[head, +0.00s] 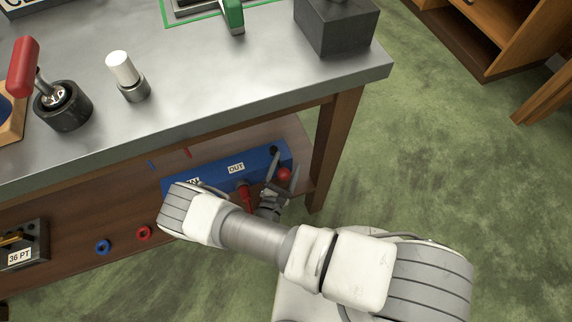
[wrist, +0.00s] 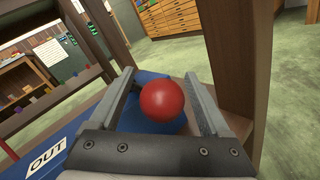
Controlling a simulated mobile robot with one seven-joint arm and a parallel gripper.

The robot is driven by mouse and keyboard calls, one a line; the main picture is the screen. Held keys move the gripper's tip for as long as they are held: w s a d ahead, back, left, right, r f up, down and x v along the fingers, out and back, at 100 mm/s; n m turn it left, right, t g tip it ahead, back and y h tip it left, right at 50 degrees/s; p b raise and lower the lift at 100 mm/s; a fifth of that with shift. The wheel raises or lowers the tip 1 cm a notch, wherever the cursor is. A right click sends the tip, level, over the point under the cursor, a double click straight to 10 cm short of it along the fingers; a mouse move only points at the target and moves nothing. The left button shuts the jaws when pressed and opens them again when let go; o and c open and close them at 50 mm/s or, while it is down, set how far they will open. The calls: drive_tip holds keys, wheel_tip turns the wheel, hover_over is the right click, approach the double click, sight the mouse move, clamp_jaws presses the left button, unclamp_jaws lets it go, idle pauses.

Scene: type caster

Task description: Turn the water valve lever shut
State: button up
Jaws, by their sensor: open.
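A blue box (head: 210,168) with an "OUT" label (head: 236,168) sits on the shelf under the bench. A red ball (head: 284,174), which looks like the knob of the valve lever, is at its right end. In the wrist view the red ball (wrist: 162,100) lies between the two fingers of my gripper (wrist: 160,75), with small gaps to both. My gripper (head: 285,164) is open around the ball. The lever's stem is mostly hidden behind the ball and fingers. A red fitting (head: 246,196) hangs below the "OUT" label.
The bench leg (head: 333,145) stands close right of my gripper; it fills the right of the wrist view (wrist: 235,50). The metal benchtop (head: 210,75) is above.

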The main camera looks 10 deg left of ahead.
drive_tip(key=s+a+p, duration=0.2)
drive_tip(key=s+p, duration=0.1)
drive_tip(key=s, duration=1.4)
drive_tip(key=shift+s+a, duration=0.15)
drive_tip(key=shift+a, duration=0.05)
